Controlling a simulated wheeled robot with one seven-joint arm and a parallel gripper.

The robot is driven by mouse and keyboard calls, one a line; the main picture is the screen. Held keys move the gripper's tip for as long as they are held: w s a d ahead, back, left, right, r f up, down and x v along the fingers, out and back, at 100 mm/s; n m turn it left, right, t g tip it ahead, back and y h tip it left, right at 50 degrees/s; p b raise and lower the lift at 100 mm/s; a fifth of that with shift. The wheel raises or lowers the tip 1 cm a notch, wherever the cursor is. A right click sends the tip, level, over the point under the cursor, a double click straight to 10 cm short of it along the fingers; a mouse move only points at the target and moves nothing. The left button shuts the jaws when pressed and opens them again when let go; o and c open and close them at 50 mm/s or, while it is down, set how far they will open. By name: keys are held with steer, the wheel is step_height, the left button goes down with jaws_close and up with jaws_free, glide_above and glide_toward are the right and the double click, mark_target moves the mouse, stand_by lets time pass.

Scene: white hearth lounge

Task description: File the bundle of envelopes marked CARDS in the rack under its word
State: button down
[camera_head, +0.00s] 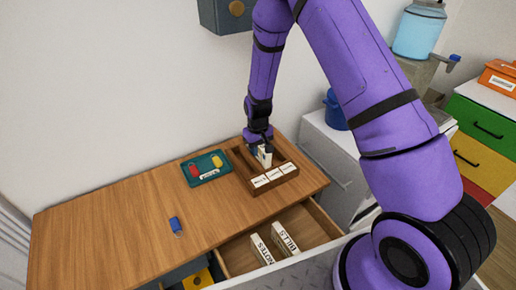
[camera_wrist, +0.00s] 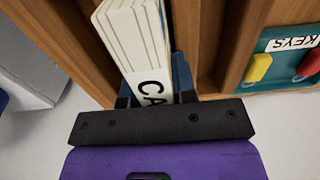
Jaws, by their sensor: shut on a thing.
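The bundle of envelopes marked CARDS (camera_wrist: 135,35) is white, with the letters "CA" showing in the wrist view. My gripper (camera_head: 264,146) is shut on it, with blue fingers on either side. It holds the bundle upright at the wooden rack (camera_head: 282,183), which has several slots and three white labels along its front. In the wrist view, wooden dividers (camera_wrist: 240,45) stand on both sides of the bundle. I cannot tell how deep the bundle sits or whether it touches the slot floor. The words on the labels are too small to read.
An open drawer (camera_head: 237,257) below holds bundles marked NOTES (camera_head: 262,249) and BILLS (camera_head: 286,239). A teal KEYS tray (camera_head: 205,179) lies left of the rack. A small blue object (camera_head: 176,225) lies on the desk (camera_head: 110,225), whose left part is mostly clear.

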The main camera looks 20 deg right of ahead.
steer(key=shift+f, duration=0.1)
steer(key=c, duration=0.9)
jaws_free()
step_height(320, 180, up, 13)
steer(key=shift+f, duration=0.15)
steer(key=s+d+r+t, duration=0.1)
steer(key=s+r, duration=0.3)
steer(key=r, duration=0.4)
steer(key=s+d+r+m+t, duration=0.1)
steer(key=s+d+r, duration=0.1)
steer(key=s+r, duration=0.35)
steer(key=s+d+r+t, duration=0.1)
steer(key=s+r, duration=0.2)
steer(key=r, duration=0.6)
steer(key=s+d+r, duration=0.1)
steer(key=s+r, duration=0.2)
steer(key=s, duration=0.4)
steer(key=s+d+r+t, duration=0.1)
steer(key=s+r, duration=0.1)
steer(key=s, duration=0.4)
steer(key=s+d+r+m+t, duration=0.1)
steer(key=s+r, duration=0.2)
steer(key=s, duration=0.4)
steer(key=shift+s+r, duration=0.3)
steer(key=shift+r, duration=0.05)
